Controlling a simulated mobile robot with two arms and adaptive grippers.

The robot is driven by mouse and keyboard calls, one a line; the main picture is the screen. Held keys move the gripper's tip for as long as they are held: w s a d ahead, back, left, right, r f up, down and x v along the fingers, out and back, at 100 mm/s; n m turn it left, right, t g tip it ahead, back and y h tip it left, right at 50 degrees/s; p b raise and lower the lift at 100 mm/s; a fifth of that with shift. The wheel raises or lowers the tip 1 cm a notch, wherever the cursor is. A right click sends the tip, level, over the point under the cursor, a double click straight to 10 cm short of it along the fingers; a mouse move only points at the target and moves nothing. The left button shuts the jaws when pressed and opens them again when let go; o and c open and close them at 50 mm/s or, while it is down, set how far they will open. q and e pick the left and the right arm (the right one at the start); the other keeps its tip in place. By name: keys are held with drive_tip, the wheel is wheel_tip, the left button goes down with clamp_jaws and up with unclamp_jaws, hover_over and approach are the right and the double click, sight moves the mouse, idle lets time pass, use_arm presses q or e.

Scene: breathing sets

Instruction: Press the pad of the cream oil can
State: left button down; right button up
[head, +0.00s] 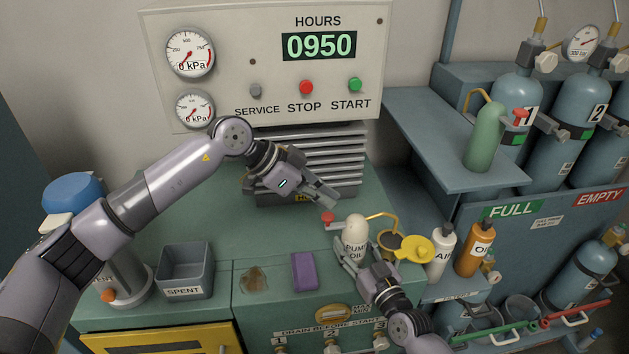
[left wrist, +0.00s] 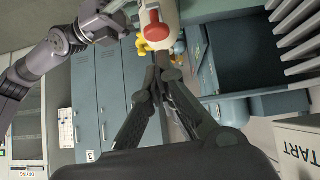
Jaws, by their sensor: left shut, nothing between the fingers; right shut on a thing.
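The cream oil can (head: 355,228), labelled "PUMP OIL", stands near the counter's right side. Its red pad (head: 328,218) sticks out to the left and its yellow spout (head: 380,216) to the right. My right gripper (head: 358,260) is shut around the can's lower body. My left gripper (head: 333,203) is shut and empty, its tips just above and behind the red pad. In the left wrist view the red pad (left wrist: 155,27) and the cream can (left wrist: 168,10) show beyond the shut left fingers (left wrist: 158,72); a small gap seems to separate tips and pad.
An open filler with a yellow cap (head: 417,248) lies under the spout. AIR (head: 441,250) and OIL (head: 475,248) bottles stand to the right. A green can (head: 484,138) is on the shelf. A purple block (head: 304,271) and a SPENT bin (head: 186,270) sit left.

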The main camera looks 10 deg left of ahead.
sight(328, 217)
use_arm(q)
drive_tip(key=shift+f, duration=0.7)
drive_tip(key=shift+s+a+f, duration=0.1)
drive_tip(key=shift+s+f, duration=0.05)
drive_tip(key=shift+f, duration=1.25)
drive_tip(key=r, duration=0.4)
drive_tip(key=shift+w+r, duration=0.2)
drive_tip(key=shift+r, duration=0.15)
drive_tip(key=v, duration=1)
drive_tip(key=shift+r, duration=0.1)
drive_tip(key=shift+w+d+r, duration=0.1)
drive_tip(key=shift+d+r, duration=0.05)
drive_tip(key=shift+r, duration=0.4)
drive_tip(key=shift+w+d+r, duration=0.1)
drive_tip(key=shift+d+r, duration=0.1)
drive_tip(key=shift+r, duration=0.35)
